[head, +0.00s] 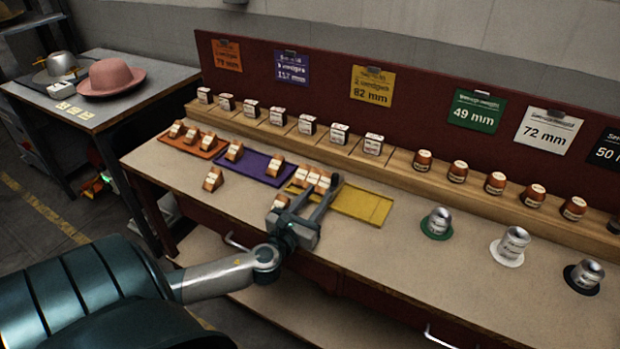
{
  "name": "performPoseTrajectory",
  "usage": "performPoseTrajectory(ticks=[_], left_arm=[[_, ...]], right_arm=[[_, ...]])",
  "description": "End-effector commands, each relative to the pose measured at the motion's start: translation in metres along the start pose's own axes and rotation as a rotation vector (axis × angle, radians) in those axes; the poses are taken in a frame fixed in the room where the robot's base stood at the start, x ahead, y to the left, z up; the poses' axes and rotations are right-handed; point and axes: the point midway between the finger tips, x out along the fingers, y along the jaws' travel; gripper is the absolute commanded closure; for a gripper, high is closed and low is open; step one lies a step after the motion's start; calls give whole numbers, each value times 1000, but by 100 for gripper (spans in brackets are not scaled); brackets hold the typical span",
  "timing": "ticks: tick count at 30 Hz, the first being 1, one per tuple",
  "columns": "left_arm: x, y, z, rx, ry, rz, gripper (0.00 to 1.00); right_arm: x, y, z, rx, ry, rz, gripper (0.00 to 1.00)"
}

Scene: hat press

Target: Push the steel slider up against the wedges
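Several wooden wedges with white labels sit close together at the left part of the yellow tray (365,206). One more wedge (282,202) sits in front of them, close to the left side of my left gripper. My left gripper (320,189) is low over the yellow tray, just in front of the row. Its fingers look apart, with nothing clearly between them. I cannot make out a separate steel slider; the grey fingers may hide it. The right part of the yellow tray is empty. My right gripper is not in view.
A purple tray (254,168) and an orange tray (186,148) with wedges lie to the left, and a loose wedge (213,179) stands in front. Silver weights stand on round pads at right. A wooden ledge (398,165) with labelled blocks runs behind.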

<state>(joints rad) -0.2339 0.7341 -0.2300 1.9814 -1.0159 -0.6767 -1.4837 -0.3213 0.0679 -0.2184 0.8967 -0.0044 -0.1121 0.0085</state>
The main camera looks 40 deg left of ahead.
Motion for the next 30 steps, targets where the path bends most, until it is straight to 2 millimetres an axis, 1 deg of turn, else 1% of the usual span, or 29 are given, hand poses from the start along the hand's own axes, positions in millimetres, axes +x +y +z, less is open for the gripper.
performPoseTrajectory(ticks=[1, 3, 9, 16, 30], left_arm=[[-8, 0, -2, 0, 1, 0, 66], [-16, 1, -1, 1, 1, 1, 66], [-30, 1, 0, 1, 0, 1, 66], [-32, 1, 1, 1, -1, 1, 66], [-32, 1, 0, 1, -1, 1, 66]], right_arm=[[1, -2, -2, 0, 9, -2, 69], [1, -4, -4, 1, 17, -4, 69], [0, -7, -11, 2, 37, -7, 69], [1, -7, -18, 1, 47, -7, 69], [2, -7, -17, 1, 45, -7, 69]])
